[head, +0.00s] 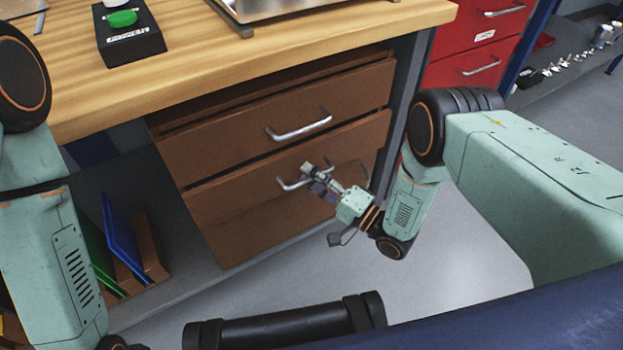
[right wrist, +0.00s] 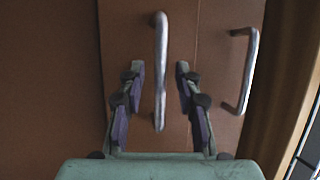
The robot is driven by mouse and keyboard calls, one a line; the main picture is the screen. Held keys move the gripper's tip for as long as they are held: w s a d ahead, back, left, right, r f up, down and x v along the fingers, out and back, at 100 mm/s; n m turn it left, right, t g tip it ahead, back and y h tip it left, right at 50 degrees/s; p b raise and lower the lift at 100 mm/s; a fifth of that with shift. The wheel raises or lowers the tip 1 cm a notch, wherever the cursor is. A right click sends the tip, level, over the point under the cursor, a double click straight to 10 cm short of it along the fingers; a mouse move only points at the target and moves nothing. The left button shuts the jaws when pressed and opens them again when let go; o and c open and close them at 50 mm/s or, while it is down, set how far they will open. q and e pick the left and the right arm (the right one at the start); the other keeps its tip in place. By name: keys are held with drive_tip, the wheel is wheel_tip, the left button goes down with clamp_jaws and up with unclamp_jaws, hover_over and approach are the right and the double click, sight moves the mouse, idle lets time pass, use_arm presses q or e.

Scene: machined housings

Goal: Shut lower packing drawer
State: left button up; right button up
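The lower packing drawer (head: 235,215) is the lower of two brown drawers under the wooden bench. I cannot tell whether it stands slightly out or flush. Its metal bar handle (head: 290,184) is partly hidden by my right gripper (head: 314,178). In the right wrist view, my right gripper (right wrist: 158,75) is open, with one finger on each side of the lower handle (right wrist: 160,95). I cannot tell whether the fingers touch it. The upper drawer (head: 235,140) has its own handle (head: 300,128). My left arm shows at the left edge, but its gripper is out of view.
The wooden bench top (head: 200,60) overhangs the drawers and carries a black box with a green button (head: 122,18). Blue and green folders (head: 120,230) stand on the lower left shelf. Red drawers (head: 475,60) stand behind at right. The grey floor (head: 440,290) is clear.

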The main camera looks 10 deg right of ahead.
drive_tip(key=shift+w+a, duration=0.15)
drive_tip(key=shift+r, duration=0.1)
drive_tip(key=shift+c, duration=0.2)
clamp_jaws()
idle(0.5)
